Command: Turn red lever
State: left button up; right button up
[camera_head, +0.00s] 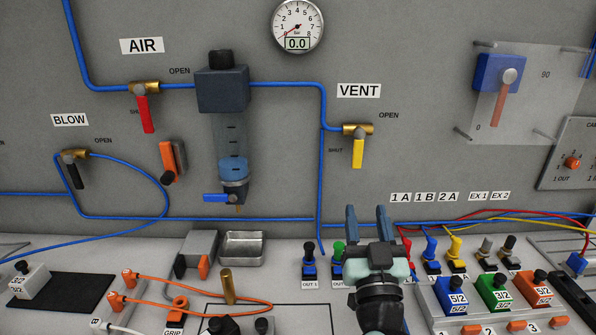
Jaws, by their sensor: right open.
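A red lever (144,113) hangs down from the brass AIR valve (143,87) on the grey panel at upper left. Its lower end is beside the SHUT mark, and the OPEN mark is up to the right. My right gripper (367,212) is at lower middle, pointing up with two blue-grey fingers apart and nothing between them. It is well to the right of and below the AIR lever. A small red lever (405,246) stands just right of the right gripper, partly hidden by it. My left gripper does not show.
A yellow VENT lever (358,153) and a black BLOW lever (74,175) hang down. A filter unit (222,88) juts out right of the AIR valve. Blue tubing runs along the panel. Several small valves line the bench.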

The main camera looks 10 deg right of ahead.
aim_at(140, 89)
jog(key=k+j, duration=0.2)
jog(key=k, duration=0.3)
jog(key=k+j, duration=0.15)
jog(key=k, duration=0.35)
jog(key=k+j, duration=0.2)
jog(key=k, duration=0.25)
